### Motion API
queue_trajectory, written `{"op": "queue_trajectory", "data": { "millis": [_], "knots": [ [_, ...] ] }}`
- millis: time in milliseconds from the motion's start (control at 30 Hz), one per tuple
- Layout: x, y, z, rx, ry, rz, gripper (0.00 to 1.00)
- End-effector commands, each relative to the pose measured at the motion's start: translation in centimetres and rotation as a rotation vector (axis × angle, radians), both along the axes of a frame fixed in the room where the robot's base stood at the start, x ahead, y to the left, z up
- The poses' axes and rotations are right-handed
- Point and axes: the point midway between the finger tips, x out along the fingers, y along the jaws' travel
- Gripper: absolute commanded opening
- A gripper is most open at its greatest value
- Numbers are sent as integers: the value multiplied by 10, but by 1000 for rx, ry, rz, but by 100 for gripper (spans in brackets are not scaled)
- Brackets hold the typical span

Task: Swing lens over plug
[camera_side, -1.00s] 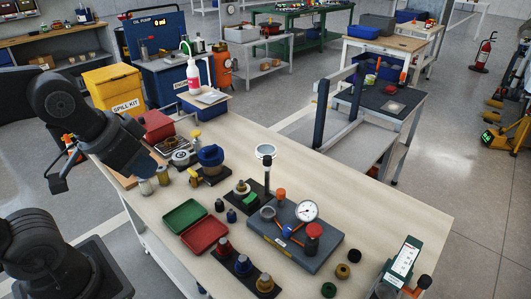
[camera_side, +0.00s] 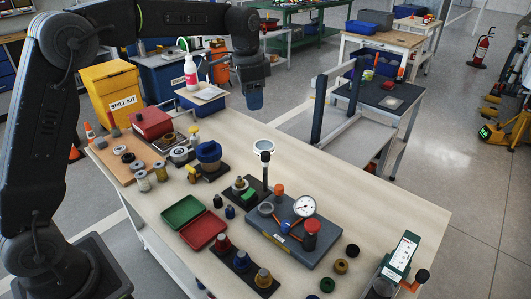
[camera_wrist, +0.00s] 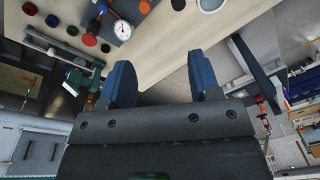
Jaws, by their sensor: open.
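The lens (camera_side: 263,146) is a round clear disc in a pale ring, level near the top of a dark upright post (camera_side: 266,175). Several plug-like pieces are on the table, including a red one (camera_side: 222,243), a blue one (camera_side: 242,261) and a brass one (camera_side: 263,279) on a black strip; I cannot tell which is the plug. My gripper (camera_side: 255,103) is above the table's back edge, beyond the lens and clear of it. In the wrist view its blue fingers (camera_wrist: 163,80) are apart and empty.
A dial gauge (camera_side: 305,206) and red and orange knobs stand on the block. Green (camera_side: 184,212) and red (camera_side: 203,230) trays lie to its left. A blue-topped piece (camera_side: 209,153) stands farther back. The table's right back area is bare.

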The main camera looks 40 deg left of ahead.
Motion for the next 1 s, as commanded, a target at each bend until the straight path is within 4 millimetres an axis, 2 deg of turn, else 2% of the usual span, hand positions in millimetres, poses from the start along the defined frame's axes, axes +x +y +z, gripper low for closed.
{"op": "queue_trajectory", "data": {
  "millis": [33,100,300,567,667,1000],
  "knots": [
    [17,4,-17,2,27,-32,57],
    [35,8,-35,3,54,-75,57],
    [63,16,-73,3,104,-163,57],
    [69,17,-93,2,118,-186,57],
    [68,17,-107,1,119,-185,57],
    [67,17,-177,1,119,-184,57]
  ]
}}
